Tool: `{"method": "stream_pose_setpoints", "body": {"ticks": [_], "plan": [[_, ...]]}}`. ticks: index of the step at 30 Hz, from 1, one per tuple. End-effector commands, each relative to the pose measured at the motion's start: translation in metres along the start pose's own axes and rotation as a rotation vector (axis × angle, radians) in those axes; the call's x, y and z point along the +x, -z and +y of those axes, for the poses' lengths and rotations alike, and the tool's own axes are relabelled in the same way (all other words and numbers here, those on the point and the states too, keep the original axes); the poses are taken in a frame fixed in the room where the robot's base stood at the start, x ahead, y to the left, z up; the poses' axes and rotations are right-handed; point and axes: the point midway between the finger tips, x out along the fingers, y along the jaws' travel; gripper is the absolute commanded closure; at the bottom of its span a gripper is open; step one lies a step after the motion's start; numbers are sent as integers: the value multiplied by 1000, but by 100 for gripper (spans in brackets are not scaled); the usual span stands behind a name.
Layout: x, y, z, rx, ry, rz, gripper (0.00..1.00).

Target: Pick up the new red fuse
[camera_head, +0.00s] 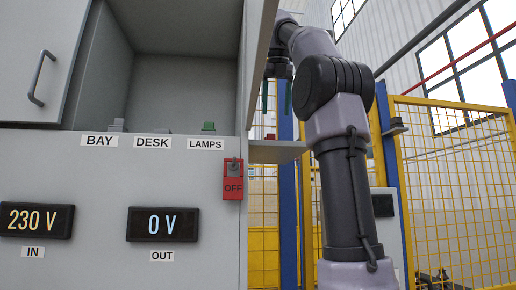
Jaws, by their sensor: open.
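A small reddish thing (270,136) stands on a narrow shelf (280,152) right of the cabinet. It may be the new red fuse, but it is too small to tell. My gripper (277,98) hangs above the shelf with its green fingers pointing down, apart and empty. It is above the reddish thing, not touching it.
The grey cabinet (120,260) fills the left, with an open door (40,50) and a door edge beside my gripper. A red OFF tag (233,187) hangs at its right. The displays read 230 V IN and 0 V OUT. Yellow fencing (450,170) stands behind.

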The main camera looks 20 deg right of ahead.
Motion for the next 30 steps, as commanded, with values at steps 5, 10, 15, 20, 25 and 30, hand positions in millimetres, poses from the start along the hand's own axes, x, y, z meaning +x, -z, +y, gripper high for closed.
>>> {"method": "stream_pose_setpoints", "body": {"ticks": [5,10,15,20,25,30], "plan": [[5,0,-1,34,0,2,30],[23,0,-1,30,0,3,30],[44,-1,0,31,-1,2,30],[54,-1,0,31,-3,-1,30],[70,-2,2,30,-3,1,30],[96,-4,5,30,-3,1,30]]}}
